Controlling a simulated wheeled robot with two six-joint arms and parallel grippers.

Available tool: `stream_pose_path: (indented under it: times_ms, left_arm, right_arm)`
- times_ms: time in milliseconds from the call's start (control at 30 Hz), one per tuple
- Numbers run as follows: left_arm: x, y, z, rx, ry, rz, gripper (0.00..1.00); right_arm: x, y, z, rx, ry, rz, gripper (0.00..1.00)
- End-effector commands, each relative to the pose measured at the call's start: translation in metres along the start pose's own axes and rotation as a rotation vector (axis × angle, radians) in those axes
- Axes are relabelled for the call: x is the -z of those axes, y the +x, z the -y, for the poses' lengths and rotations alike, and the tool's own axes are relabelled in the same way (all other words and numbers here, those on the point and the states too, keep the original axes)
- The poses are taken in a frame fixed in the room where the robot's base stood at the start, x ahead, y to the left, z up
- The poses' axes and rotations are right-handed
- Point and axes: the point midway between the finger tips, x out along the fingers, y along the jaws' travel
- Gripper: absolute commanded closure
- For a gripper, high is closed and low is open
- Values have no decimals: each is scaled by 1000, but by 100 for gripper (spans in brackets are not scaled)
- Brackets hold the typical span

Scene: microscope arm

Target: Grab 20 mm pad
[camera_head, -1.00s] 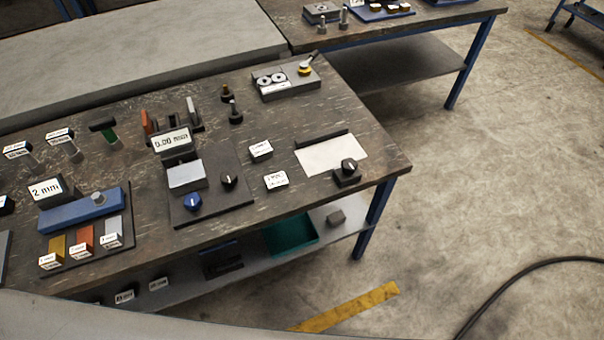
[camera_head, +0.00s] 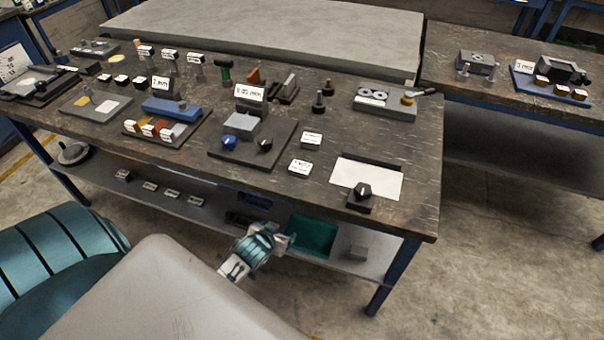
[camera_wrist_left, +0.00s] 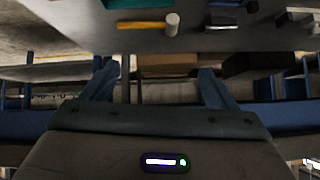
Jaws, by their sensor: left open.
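Which piece is the 20 mm pad I cannot tell; most labels are too small to read. Several small labelled blocks (camera_head: 149,186) lie in a row on the lower shelf. Two white-labelled blocks, one (camera_head: 311,139) behind the other (camera_head: 300,166), lie on the bench top. My left gripper (camera_head: 287,239) is low in front of the bench, near the green tray. In the left wrist view its two blue fingers (camera_wrist_left: 155,80) are spread with nothing held between them. My right gripper is not in view.
The bench top (camera_head: 330,115) is crowded with fixtures, including a blue block on a plate (camera_head: 172,108) and a knob (camera_head: 362,190) by a white sheet. Floor is clear at right.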

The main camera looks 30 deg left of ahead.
Motion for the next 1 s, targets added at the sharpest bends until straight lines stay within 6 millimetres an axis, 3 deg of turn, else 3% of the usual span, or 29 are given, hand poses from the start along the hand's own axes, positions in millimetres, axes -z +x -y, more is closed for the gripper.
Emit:
stream_pose_path:
  times_ms: [33, 100, 233, 300, 400, 700, 1000]
  left_arm:
    - [30, -16, -1, 0, -12, -57, 20]
    - [61, -38, -2, 0, -32, -112, 20]
    - [97, -69, -3, -2, -56, -182, 20]
    - [126, -78, -1, -10, -80, -268, 20]
    - [149, -84, -1, -20, -100, -330, 20]
    - [170, -46, -1, -24, -107, -346, 20]
    - [181, -23, 2, -23, -106, -344, 20]
  right_arm:
    - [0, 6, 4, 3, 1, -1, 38]
    - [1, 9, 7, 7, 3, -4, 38]
    - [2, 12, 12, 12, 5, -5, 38]
    - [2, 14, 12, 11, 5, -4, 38]
    - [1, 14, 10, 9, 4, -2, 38]
    - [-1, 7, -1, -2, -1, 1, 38]
    - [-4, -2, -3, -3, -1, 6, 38]
